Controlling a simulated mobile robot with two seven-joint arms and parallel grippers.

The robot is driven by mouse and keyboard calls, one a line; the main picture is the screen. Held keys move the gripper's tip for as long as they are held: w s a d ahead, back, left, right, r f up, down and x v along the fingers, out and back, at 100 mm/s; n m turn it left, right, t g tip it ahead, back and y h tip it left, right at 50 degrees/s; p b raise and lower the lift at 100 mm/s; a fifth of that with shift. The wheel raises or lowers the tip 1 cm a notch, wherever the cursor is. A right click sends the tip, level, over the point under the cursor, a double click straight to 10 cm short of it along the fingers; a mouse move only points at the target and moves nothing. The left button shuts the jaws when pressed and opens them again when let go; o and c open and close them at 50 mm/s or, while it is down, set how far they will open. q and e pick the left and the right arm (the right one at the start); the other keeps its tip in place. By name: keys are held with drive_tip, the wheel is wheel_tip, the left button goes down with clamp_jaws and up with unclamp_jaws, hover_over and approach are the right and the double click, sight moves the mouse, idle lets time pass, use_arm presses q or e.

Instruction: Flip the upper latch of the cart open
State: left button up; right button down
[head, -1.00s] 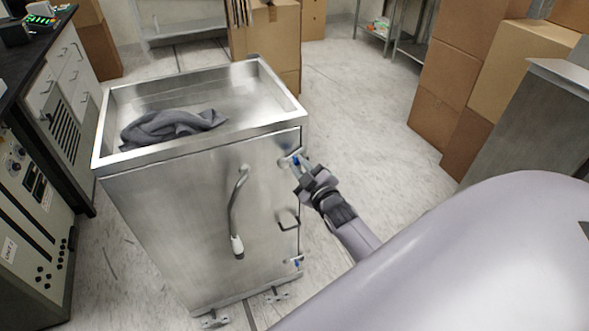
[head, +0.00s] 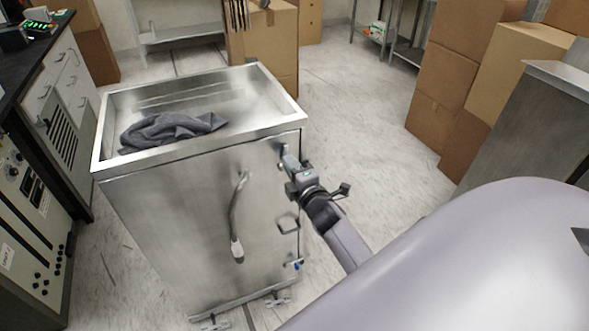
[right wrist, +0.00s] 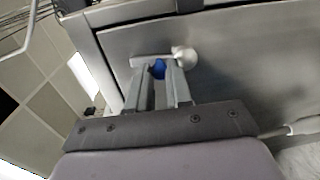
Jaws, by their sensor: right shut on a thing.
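The metal cart (head: 200,215) stands in the middle of the head view, its front panel facing me. The upper latch is at the panel's upper right, mostly hidden by my right gripper (head: 287,160) in the head view. In the right wrist view the upper latch (right wrist: 184,57) shows a pale rounded end and a blue part. My right gripper (right wrist: 160,80) is shut on the blue part, between its two fingers. The lower latch (head: 294,264), with a blue part, is lower on the same edge. My left gripper is not in view.
A grey cloth (head: 170,130) lies in the cart's top tray. Cardboard boxes (head: 450,65) stand at the right. A cabinet (head: 65,90) is at the left. Floor (head: 350,120) is clear right of the cart.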

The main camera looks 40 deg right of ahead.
drive_tip(key=shift+a+n, duration=0.2)
drive_tip(key=shift+n, duration=0.5)
drive_tip(key=shift+w, duration=0.1)
drive_tip(key=c, duration=1)
unclamp_jaws()
drive_tip(key=shift+c, duration=0.2)
drive_tip(key=v, duration=0.7)
drive_tip(key=shift+a, duration=0.15)
